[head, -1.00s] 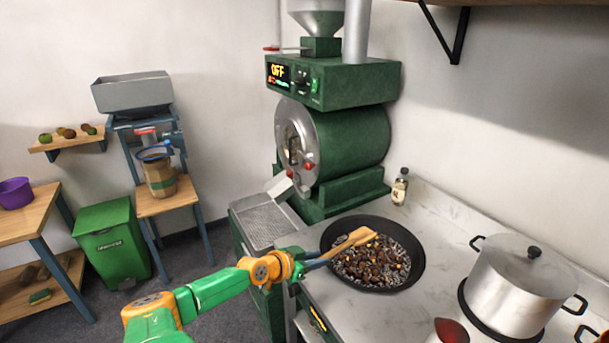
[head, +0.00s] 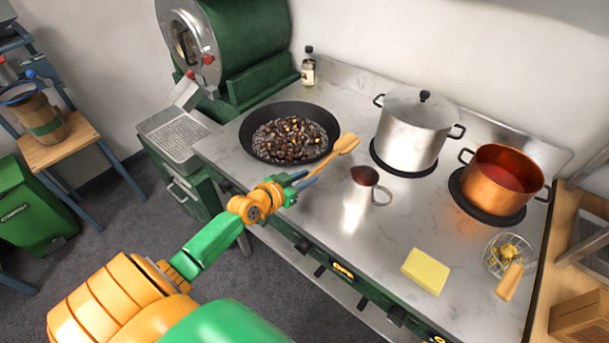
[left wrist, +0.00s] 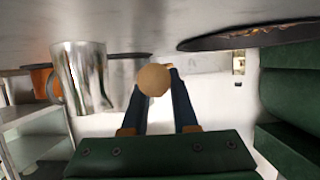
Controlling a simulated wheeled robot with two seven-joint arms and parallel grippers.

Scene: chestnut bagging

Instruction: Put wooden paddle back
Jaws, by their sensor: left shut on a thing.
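The wooden paddle (head: 343,146) is held by my left gripper (head: 307,181) above the counter. Its broad end points up and right in the head view, between the black pan and the steel pitcher. In the left wrist view, the round end of the paddle's handle (left wrist: 154,79) shows between the two dark fingers of my left gripper (left wrist: 160,100), which are shut on it. The black pan (head: 246,147) holds dark chestnuts and stands apart from the paddle. My right gripper is not in view.
A steel pitcher (head: 357,200) stands close to the paddle and also shows in the left wrist view (left wrist: 82,80). A lidded steel pot (head: 413,135), a copper pot (head: 497,193), a butter block (head: 425,271) and a wire skimmer (head: 510,285) lie further right. The counter's front middle (head: 335,245) is clear.

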